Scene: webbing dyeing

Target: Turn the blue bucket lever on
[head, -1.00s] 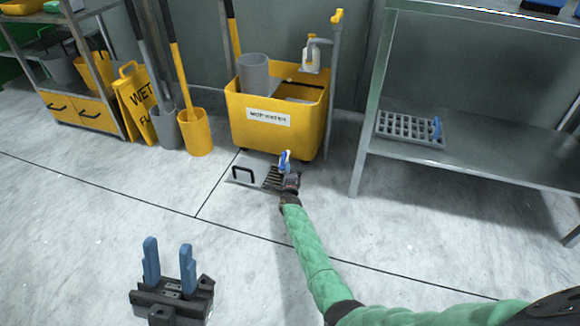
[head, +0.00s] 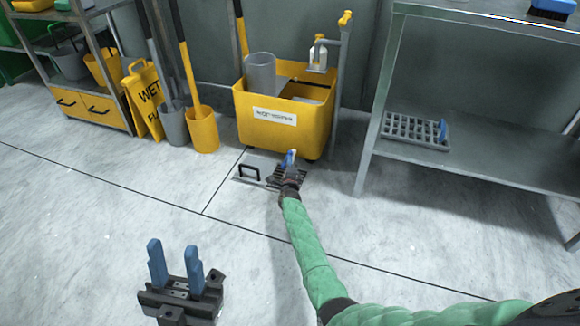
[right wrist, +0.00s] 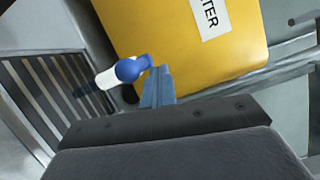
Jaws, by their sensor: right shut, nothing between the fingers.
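A lever with a round blue knob (right wrist: 130,69) and a short white part (right wrist: 106,79) shows in the right wrist view, in front of the yellow bucket (right wrist: 175,45). My right gripper (right wrist: 161,75) is shut with nothing in it. Its fingers are right beside the knob's right side; I cannot tell whether they touch. In the head view, my right gripper (head: 290,157) is low, just in front of the yellow bucket (head: 262,138), and the lever is not clearly told apart from its blue fingers. My left gripper (head: 174,249) is open and empty at lower left.
A floor drain plate with a black handle (head: 249,172) and a dark grating lies below my right gripper. A steel shelf (head: 480,165) with a grey rack (head: 402,130) stands right. Yellow and grey pails and a wet-floor sign (head: 145,98) stand left. The front floor is clear.

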